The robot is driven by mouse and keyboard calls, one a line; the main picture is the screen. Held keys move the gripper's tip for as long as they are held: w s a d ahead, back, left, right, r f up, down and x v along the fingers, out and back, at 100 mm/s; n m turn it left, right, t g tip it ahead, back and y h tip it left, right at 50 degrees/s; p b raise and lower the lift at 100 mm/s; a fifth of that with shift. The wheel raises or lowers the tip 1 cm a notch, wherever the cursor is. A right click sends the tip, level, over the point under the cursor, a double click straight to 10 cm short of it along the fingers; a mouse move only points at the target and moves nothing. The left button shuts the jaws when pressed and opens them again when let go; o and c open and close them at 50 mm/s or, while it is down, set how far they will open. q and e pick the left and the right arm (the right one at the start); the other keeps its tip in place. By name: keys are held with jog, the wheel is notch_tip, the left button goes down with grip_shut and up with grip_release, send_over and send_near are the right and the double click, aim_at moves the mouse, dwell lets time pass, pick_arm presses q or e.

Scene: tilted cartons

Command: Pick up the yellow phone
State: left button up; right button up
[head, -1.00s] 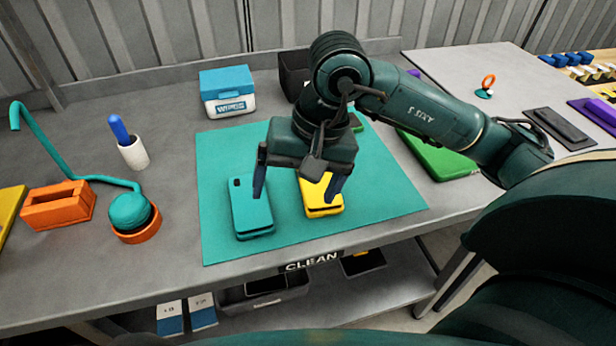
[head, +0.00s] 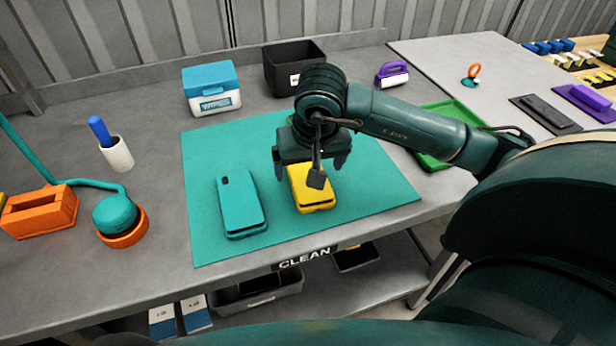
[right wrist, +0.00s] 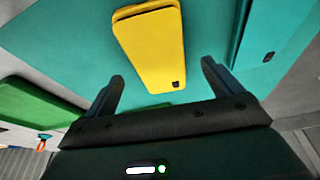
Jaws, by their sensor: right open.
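The yellow phone (head: 312,200) lies on the teal mat (head: 375,190), partly hidden behind my right gripper (head: 310,172) in the head view. In the right wrist view the yellow phone (right wrist: 152,45) lies just beyond the two fingertips of my right gripper (right wrist: 162,70), roughly between their lines. The fingers are spread wide with nothing between them. A teal phone (head: 240,205) lies on the mat to the left of the yellow phone, and its edge shows in the right wrist view (right wrist: 270,30). My left gripper is not in view.
A green tray (head: 440,160) lies right of the mat. A wipes box (head: 212,90) and a black bin (head: 292,68) stand behind it. A white cup with a blue handle (head: 117,153) and an orange block (head: 40,210) stand left. The mat's front and right parts are clear.

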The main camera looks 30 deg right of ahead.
jog(key=shift+x, duration=1.55)
jog(key=shift+d, duration=0.1)
jog(key=shift+c, duration=0.3)
jog(key=shift+r, duration=0.1)
jog(key=c, duration=1)
jog(key=shift+c, duration=0.6)
jog(key=shift+r, duration=0.1)
